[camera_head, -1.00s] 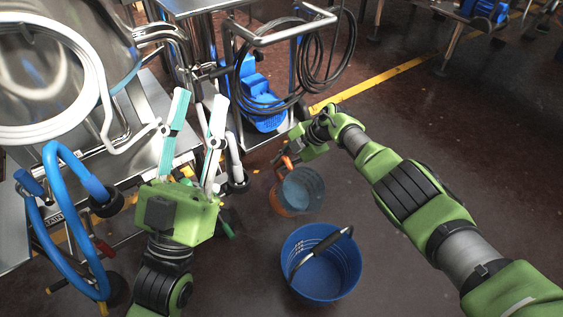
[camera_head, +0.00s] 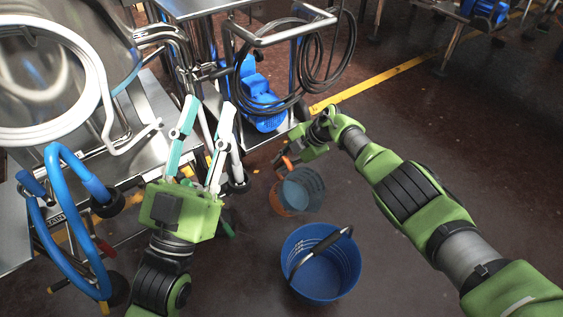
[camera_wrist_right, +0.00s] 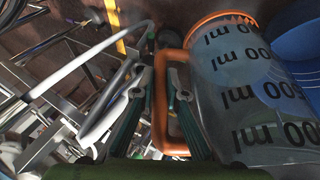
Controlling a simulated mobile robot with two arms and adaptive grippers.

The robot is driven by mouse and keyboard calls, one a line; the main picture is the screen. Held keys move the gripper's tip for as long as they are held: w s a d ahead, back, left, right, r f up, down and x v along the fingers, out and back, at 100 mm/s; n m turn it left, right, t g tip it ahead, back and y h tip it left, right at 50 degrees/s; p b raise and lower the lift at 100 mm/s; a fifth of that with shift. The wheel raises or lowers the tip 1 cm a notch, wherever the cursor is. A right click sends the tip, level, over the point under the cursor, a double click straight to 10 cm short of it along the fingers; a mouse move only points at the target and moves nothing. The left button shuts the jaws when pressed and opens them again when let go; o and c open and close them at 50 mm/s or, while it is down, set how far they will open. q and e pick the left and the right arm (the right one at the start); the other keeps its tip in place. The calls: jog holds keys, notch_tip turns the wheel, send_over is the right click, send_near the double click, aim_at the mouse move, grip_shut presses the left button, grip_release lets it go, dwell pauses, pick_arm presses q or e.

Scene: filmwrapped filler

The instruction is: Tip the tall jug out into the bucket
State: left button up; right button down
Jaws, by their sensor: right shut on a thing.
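The tall jug (camera_head: 304,188) is see-through, with an orange handle and rim. In the right wrist view the jug (camera_wrist_right: 245,90) fills the right side, with large volume marks on its wall. My right gripper (camera_head: 287,161) is shut on its handle; in the wrist view the fingers (camera_wrist_right: 162,78) sit at the orange handle (camera_wrist_right: 160,105). The jug's contents cannot be made out. The blue bucket (camera_head: 322,275) stands on the floor just below and right of the jug in the head view, its dark-gripped handle across it. My left gripper (camera_head: 209,103) is open and empty, left of the jug.
A steel machine with blue hoses (camera_head: 68,205) stands at the left. A metal cart (camera_head: 262,128) with a coiled black hose and a blue pump is behind the jug.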

jog(key=shift+r+p, duration=0.3)
jog(key=shift+p, duration=0.15)
jog(key=shift+r+p, duration=0.2)
jog(key=shift+p, duration=0.3)
jog(key=shift+r+t+p, duration=0.2)
jog(key=shift+t+p, duration=0.1)
jog(key=shift+p, duration=0.2)
pick_arm(q)
notch_tip(320, 180, down, 19)
jog(key=w+a+g+y+p, duration=0.1)
jog(key=a+g+y, duration=0.1)
jog(key=g, duration=0.8)
jog(key=shift+w+y, duration=0.25)
jog(key=shift+y, duration=0.45)
pick_arm(e)
jog(key=shift+r+y, duration=0.2)
jog(key=shift+y, duration=0.1)
dwell(2.7)
